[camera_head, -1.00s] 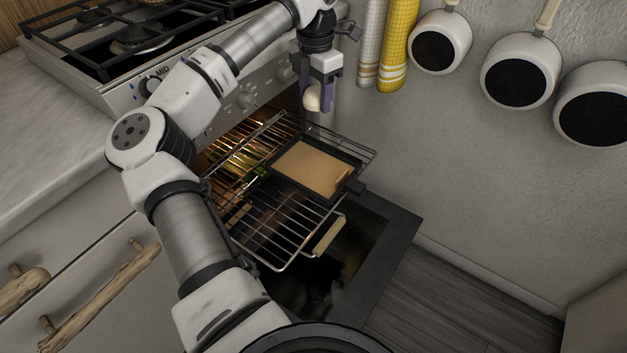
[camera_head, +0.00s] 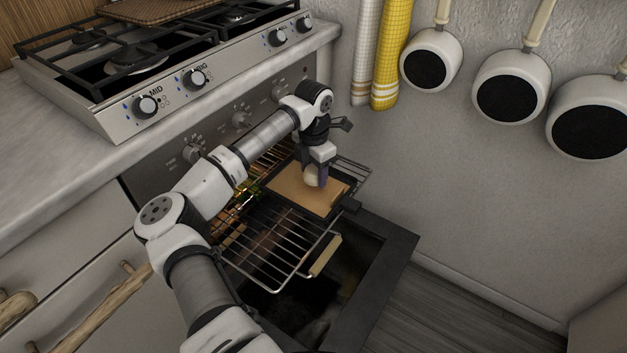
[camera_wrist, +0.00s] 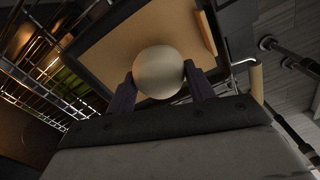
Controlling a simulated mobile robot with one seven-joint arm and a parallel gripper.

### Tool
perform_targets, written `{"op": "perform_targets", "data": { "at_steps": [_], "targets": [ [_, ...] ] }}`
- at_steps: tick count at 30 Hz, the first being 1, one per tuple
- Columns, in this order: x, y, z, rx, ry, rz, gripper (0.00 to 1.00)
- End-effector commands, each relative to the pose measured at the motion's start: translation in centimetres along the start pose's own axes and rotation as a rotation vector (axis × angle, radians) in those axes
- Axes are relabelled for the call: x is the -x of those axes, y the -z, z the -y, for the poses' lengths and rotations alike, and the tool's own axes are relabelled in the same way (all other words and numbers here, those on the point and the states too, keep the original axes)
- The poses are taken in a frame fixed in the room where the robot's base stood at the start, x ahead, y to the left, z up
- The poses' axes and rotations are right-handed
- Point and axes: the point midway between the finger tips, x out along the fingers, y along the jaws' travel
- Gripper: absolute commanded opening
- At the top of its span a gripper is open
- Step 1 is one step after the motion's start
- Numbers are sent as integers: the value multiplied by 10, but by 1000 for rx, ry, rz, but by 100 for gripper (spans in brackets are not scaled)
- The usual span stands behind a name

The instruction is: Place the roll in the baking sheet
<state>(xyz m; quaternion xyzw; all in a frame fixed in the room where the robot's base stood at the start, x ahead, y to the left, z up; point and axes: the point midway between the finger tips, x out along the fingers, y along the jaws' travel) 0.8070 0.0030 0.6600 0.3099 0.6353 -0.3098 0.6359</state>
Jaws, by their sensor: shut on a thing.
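The roll (camera_wrist: 158,71) is a pale round bun in the wrist view. My gripper (camera_wrist: 160,85) is shut on it, one purple-grey finger on each side. In the head view my gripper (camera_head: 316,182) is low over the baking sheet (camera_head: 345,204). The baking sheet is a dark-rimmed tray with a tan inside, lying on the pulled-out oven rack (camera_head: 262,262). It also shows behind the roll in the wrist view (camera_wrist: 115,45). I cannot tell whether the roll touches the sheet.
The oven door (camera_head: 388,262) is open below the rack. The stove front with knobs (camera_head: 240,120) stands behind my arm. Yellow and white towels (camera_head: 392,60) and white pans (camera_head: 432,60) hang on the wall at the right. Open floor lies at the lower right.

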Motion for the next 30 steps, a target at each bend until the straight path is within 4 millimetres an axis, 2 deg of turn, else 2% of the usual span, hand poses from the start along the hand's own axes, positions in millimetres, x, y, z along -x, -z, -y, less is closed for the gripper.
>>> {"op": "perform_targets", "data": {
  "at_steps": [6, 16, 17, 21, 30],
  "targets": [
    [-33, 0, 0, 1, 2, -1, 30],
    [-37, 0, 0, 0, 0, -1, 30],
    [-37, 0, 0, 0, 0, -1, 55],
    [-36, 0, 0, 0, 0, 0, 74],
    [-35, 0, 0, 0, 0, 0, 75]
  ]
}}
